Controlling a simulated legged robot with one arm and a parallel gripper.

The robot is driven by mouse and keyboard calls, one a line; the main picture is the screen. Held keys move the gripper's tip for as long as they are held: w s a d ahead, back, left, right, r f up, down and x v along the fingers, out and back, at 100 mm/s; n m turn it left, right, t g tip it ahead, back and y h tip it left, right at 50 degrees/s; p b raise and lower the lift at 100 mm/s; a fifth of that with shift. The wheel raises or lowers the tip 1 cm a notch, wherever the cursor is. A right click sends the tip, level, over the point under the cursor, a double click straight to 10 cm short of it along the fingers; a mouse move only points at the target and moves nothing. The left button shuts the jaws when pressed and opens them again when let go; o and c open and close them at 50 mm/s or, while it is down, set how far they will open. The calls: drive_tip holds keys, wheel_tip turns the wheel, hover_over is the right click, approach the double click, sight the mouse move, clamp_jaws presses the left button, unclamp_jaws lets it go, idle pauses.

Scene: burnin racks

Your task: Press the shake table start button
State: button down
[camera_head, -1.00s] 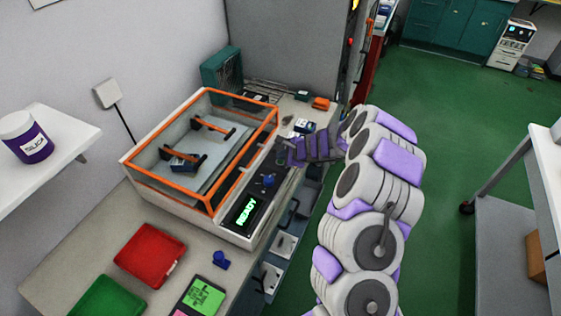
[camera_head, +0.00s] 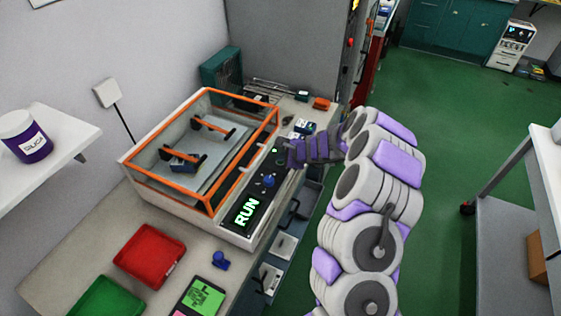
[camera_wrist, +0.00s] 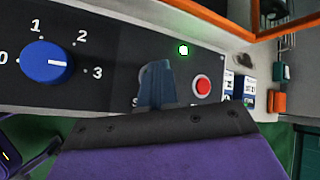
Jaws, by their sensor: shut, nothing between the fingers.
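The shake table (camera_head: 165,205) is a white box with an orange-framed clear cover. Its black front panel (camera_wrist: 110,85) carries a display (camera_head: 247,213) that reads "RUN" in green. My gripper also shows in the head view (camera_head: 286,154).
A blue dial (camera_wrist: 46,61) marked with numbers sits on the panel. A red tray (camera_head: 150,254), a green tray (camera_head: 105,297) and a small blue object (camera_head: 220,259) lie on the bench in front. Small boxes (camera_head: 304,127) stand behind the gripper. Green floor is open at right.

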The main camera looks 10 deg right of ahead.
sight(282, 163)
drive_tip(key=shift+r, duration=0.1)
idle(0.3)
drive_tip(key=shift+a+r+p, duration=0.1)
drive_tip(key=shift+r+p, duration=0.55)
drive_tip(key=shift+r, duration=0.1)
wheel_tip(282, 163, up, 5)
drive_tip(key=p, duration=0.4)
idle(0.7)
